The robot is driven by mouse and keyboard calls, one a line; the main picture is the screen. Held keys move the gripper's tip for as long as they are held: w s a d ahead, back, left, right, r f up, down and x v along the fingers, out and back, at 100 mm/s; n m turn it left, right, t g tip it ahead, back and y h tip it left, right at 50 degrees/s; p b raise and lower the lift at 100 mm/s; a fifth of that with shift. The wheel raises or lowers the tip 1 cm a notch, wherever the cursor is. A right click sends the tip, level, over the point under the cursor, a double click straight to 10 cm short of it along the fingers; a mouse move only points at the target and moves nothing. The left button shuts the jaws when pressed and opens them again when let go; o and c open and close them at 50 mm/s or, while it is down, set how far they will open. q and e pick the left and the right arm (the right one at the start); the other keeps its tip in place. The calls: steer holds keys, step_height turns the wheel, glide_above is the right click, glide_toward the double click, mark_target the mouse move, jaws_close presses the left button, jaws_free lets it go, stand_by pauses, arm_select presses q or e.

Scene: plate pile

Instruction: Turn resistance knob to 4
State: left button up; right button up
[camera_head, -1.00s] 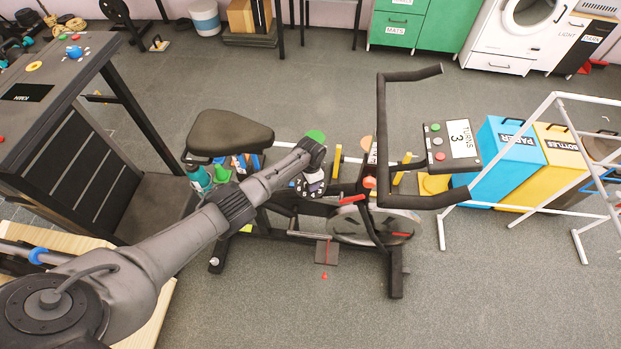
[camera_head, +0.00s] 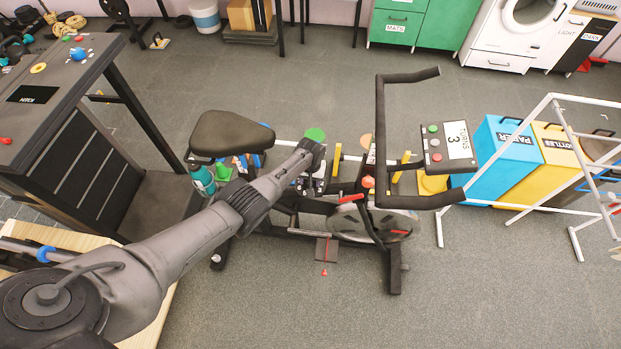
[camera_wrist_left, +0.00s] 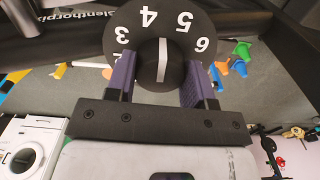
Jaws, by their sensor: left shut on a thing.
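In the left wrist view, a black round dial (camera_wrist_left: 140,30) shows the white numbers 3, 4, 5 and 6. A black knob with a white line (camera_wrist_left: 163,60) stands at its middle, and the line's upper end points between 4 and 5. My left gripper (camera_wrist_left: 160,75) is shut on the knob, one purple-grey finger on each side. In the head view my left gripper (camera_head: 312,182) is at the exercise bike's frame (camera_head: 318,207), mostly behind my own arm. My right gripper is not in view.
Blue (camera_head: 505,160) and yellow (camera_head: 548,165) bins and a white rack (camera_head: 510,205) stand at right.

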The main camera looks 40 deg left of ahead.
arm_select(q)
steer(key=shift+r+n, duration=0.1)
steer(key=shift+n, duration=1.5)
steer(key=o, duration=0.9)
step_height(320, 180, up, 6)
steer(key=p, duration=0.4)
steer(key=shift+r+p, duration=0.45)
steer(key=shift+r, duration=3.4)
